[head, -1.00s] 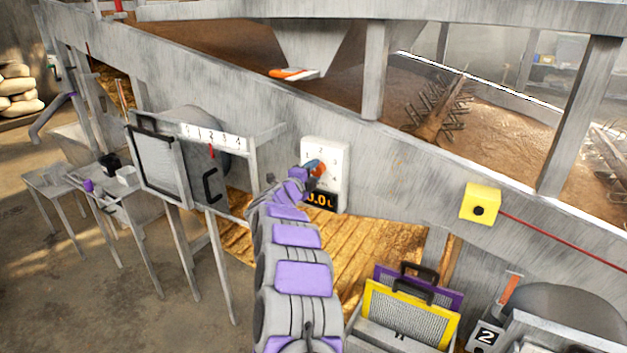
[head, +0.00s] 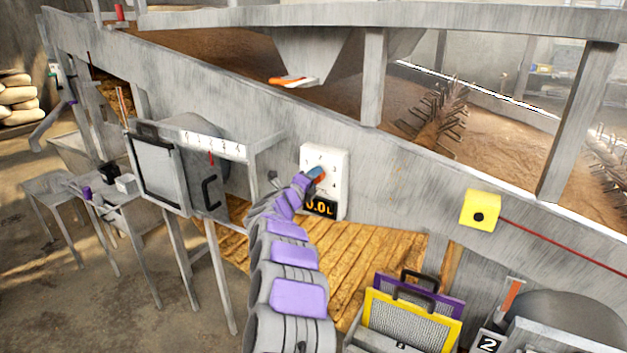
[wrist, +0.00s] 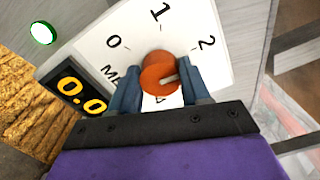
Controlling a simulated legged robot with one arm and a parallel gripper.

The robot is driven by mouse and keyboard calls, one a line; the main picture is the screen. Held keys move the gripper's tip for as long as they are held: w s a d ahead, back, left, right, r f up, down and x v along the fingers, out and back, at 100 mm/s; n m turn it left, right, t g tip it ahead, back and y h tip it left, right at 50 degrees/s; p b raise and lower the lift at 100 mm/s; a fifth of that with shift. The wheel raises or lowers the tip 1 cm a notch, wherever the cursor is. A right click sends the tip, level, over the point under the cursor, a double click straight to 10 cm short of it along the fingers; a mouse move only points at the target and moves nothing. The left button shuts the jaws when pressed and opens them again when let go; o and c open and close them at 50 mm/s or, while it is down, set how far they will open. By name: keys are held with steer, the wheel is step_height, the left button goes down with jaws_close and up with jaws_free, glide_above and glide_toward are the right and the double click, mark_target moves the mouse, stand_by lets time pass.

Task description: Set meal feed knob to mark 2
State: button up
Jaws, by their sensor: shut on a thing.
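The meal feed knob (wrist: 158,68) is round and orange, on a white dial plate (wrist: 206,68) with marks 0, 1 and 2 in the wrist view. A pale notch shows at the knob's lower right; I cannot tell which mark the knob points at. My gripper (wrist: 160,78) is shut on the knob, with one blue-grey finger on each side. The lettering under the knob is partly hidden. In the head view my gripper (head: 316,174) is at the white dial plate (head: 337,158) on the sloping grey wall and covers most of the knob. The display (head: 320,208) reads 0.0.
A lit green button (wrist: 42,33) is left of the plate. A yellow box with a black button (head: 480,210) is on the wall to the right. A metal stand with a numbered scale (head: 213,142) is at left. Framed screens (head: 410,318) stand below right.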

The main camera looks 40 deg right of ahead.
steer(key=shift+f, duration=0.35)
steer(key=o, duration=1)
steer(key=shift+w, duration=0.1)
steer(key=shift+c, duration=0.2)
steer(key=shift+o, duration=0.4)
steer(key=shift+r, duration=0.2)
steer(key=shift+a, duration=0.1)
steer(key=p+v, duration=0.3)
steer(key=v, duration=1.4)
steer(key=shift+a+f, duration=0.1)
steer(key=shift+a, duration=0.1)
